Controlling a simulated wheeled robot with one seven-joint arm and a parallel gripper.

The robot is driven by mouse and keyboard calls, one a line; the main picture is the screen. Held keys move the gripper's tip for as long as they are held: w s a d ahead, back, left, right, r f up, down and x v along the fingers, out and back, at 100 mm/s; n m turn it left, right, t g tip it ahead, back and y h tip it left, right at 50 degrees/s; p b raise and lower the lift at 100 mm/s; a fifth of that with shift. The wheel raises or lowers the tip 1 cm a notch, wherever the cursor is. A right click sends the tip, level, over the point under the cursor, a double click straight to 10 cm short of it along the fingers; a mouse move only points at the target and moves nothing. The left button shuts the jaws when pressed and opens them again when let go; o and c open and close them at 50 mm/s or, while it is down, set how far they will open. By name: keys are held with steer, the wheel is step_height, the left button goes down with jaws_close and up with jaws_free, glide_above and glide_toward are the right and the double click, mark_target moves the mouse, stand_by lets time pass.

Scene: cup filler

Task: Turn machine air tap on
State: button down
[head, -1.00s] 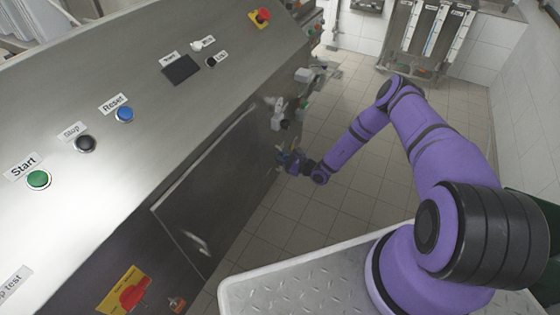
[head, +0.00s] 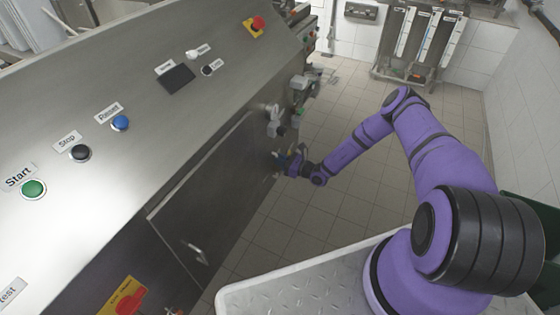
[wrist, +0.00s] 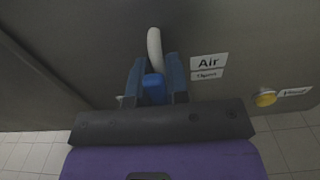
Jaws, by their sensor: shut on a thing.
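The air tap has a blue handle (wrist: 154,88), seen in the wrist view beside the label "Air" (wrist: 208,62). A pale curved pipe (wrist: 154,45) rises just beyond the handle. My gripper (wrist: 158,72) has one finger on each side of the blue handle and is shut on it. In the head view my gripper (head: 292,162) is at the right end face of the steel machine (head: 215,110), low down. The tap itself is too small and covered to make out there.
A yellow knob (wrist: 265,98) with its own label sits to the right of the tap. Other fittings (head: 276,120) stick out of the machine close to my gripper. A panel with a handle (head: 195,252) is on the machine's front. Tiled floor (head: 330,210) is clear.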

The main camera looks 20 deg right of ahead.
steer(key=shift+f, duration=0.1)
steer(key=c, duration=1.1)
jaws_free()
steer(key=shift+d, duration=0.1)
steer(key=v, duration=1)
steer(key=shift+s+d, duration=0.25)
steer(key=shift+s, duration=0.05)
